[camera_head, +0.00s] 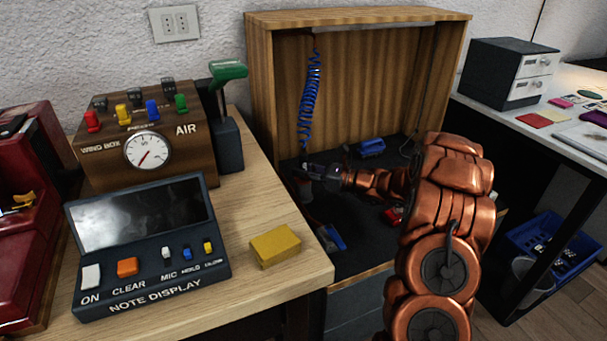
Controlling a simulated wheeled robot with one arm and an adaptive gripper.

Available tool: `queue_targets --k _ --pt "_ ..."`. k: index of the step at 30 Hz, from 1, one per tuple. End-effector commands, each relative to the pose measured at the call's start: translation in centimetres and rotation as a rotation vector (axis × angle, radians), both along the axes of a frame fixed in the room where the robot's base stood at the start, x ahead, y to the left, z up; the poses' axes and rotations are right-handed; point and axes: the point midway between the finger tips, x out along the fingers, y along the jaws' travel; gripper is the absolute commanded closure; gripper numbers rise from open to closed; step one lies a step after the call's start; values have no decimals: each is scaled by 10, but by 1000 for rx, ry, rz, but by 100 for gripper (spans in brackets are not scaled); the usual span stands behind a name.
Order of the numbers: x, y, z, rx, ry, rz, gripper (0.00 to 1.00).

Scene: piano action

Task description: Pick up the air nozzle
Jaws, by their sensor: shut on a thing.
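A blue coiled hose (310,95) hangs inside the open wooden cabinet at its left side. My gripper (309,171) reaches into the cabinet from the right, at the hose's lower end. Its fingers are shut on a small dark piece there, which appears to be the air nozzle. The fingers hide most of it, so its shape and tilt cannot be told.
The wooden cabinet (258,70) has side walls close to my gripper. Blue items (371,147) lie on its dark floor. At left, the table holds a yellow block (275,246), a note display (150,250), an air gauge box (110,165) and a green-handled device (228,72).

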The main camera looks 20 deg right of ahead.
Motion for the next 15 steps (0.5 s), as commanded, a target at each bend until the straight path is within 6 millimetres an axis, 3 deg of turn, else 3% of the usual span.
queue_targets --k 3,15 --pt "0 0 0 0 0 0 100" --pt "0 0 3 0 -1 0 100"
